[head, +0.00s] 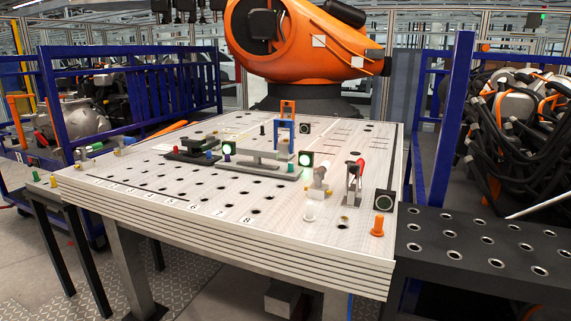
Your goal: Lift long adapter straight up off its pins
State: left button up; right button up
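A long grey adapter-like bar (255,155) lies across a grey base plate (262,173) in the middle of the perforated table. I take it to be the long adapter; its pins are hidden or too small to make out. A shorter dark fixture (192,155) with a grey bar on top sits to its left. Neither of my grippers shows in the head view.
The light table (180,200) has rows of holes and numbers. A blue upright bracket (284,132) stands behind the bar, clamps (320,178) and an orange knob (377,226) to the right. Glowing green lights (305,159) flank the bar. A dark perforated side table (480,240) adjoins at right.

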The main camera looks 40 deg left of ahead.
aim_at(256, 166)
jog(key=j+z, duration=0.3)
jog(key=k+j+z, duration=0.25)
jog(key=j, duration=0.25)
jog(key=k+j+z, duration=0.15)
jog(key=j, duration=0.3)
jog(key=k+j+z, duration=0.2)
jog(key=j, duration=0.25)
jog(key=k+j, duration=0.15)
jog(key=j, duration=0.25)
jog(key=k+j+z, duration=0.1)
jog(key=j, duration=0.35)
